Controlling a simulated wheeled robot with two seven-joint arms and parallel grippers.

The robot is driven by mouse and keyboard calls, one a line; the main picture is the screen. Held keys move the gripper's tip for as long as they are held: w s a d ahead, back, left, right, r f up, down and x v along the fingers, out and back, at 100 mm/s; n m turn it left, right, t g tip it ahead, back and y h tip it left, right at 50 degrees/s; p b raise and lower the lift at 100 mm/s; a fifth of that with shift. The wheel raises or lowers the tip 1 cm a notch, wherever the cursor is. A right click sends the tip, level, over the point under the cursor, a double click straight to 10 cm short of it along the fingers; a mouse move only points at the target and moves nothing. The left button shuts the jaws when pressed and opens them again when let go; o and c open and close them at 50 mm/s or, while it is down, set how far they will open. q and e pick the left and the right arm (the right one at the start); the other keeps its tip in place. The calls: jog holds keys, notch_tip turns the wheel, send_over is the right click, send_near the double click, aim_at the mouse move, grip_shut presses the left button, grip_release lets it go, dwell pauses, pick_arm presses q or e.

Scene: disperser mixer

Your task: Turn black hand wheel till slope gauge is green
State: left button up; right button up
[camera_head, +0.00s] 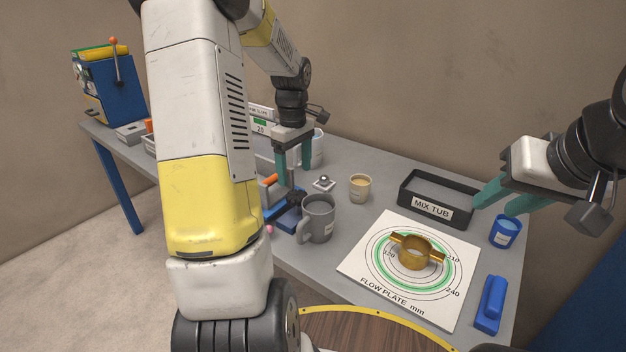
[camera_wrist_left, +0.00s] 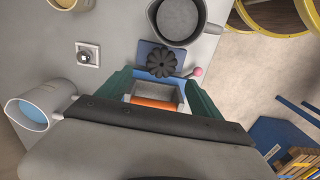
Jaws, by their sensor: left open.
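The black hand wheel (camera_wrist_left: 162,62) is a dark, lobed knob on a blue base in the left wrist view. In the head view it is a small dark shape (camera_head: 297,197) beside the grey mug. My left gripper (camera_head: 296,174) points down above the blue device, open. In the left wrist view its fingers (camera_wrist_left: 158,78) stand apart near the wheel, with no clear grip on it. A white panel (camera_head: 262,119), apparently the slope gauge, shows a green patch and "20"; my left arm partly hides it. My right gripper (camera_head: 498,203) is open and empty by the mix tub.
The grey mug (camera_head: 318,218) stands close to the wheel; it also shows in the left wrist view (camera_wrist_left: 178,18).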

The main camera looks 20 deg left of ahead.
aim_at(295, 194)
pick_arm(q)
notch_tip(295, 194, down, 7)
jog(key=shift+f, duration=0.1)
dwell(0.3)
jog(key=shift+c, duration=0.3)
jog(key=c, duration=1.3)
